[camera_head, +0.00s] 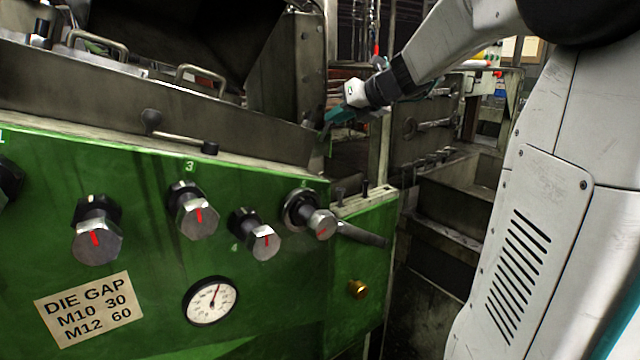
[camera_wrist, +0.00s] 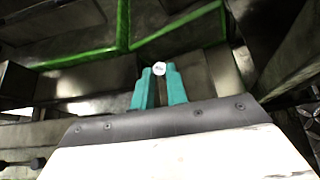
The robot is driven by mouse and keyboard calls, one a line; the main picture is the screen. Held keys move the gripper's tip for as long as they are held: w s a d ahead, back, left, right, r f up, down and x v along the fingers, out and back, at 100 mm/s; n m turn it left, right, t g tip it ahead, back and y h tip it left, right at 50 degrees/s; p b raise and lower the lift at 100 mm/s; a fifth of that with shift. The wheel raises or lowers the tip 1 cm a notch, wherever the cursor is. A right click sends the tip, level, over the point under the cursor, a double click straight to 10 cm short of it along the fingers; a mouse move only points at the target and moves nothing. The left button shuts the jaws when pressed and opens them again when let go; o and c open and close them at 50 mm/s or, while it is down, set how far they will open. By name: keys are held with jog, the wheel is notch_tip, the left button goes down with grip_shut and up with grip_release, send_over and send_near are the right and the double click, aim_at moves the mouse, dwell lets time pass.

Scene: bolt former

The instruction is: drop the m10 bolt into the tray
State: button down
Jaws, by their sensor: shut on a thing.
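My gripper (camera_head: 338,116) is at the far right end of the green machine in the head view, its teal fingers pointing left and partly lost against the dark background. In the wrist view my gripper (camera_wrist: 160,76) has its two teal fingers closed around a small, pale, round bolt end (camera_wrist: 159,68), held between the tips. The bolt cannot be made out in the head view. I cannot tell for certain which part is the tray; an open metal trough (camera_head: 447,222) lies to the right of the machine, below and right of the gripper.
The green machine (camera_head: 140,280) fills the left and centre, with knobs, a dial gauge (camera_head: 210,301) and a lever (camera_head: 362,236). A metal guard (camera_head: 288,60) rises left of the gripper.

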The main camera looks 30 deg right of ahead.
jog(key=shift+f, duration=1.9)
jog(key=c, duration=1.3)
grip_release()
jog(key=v, duration=0.8)
jog(key=shift+s+f, duration=0.1)
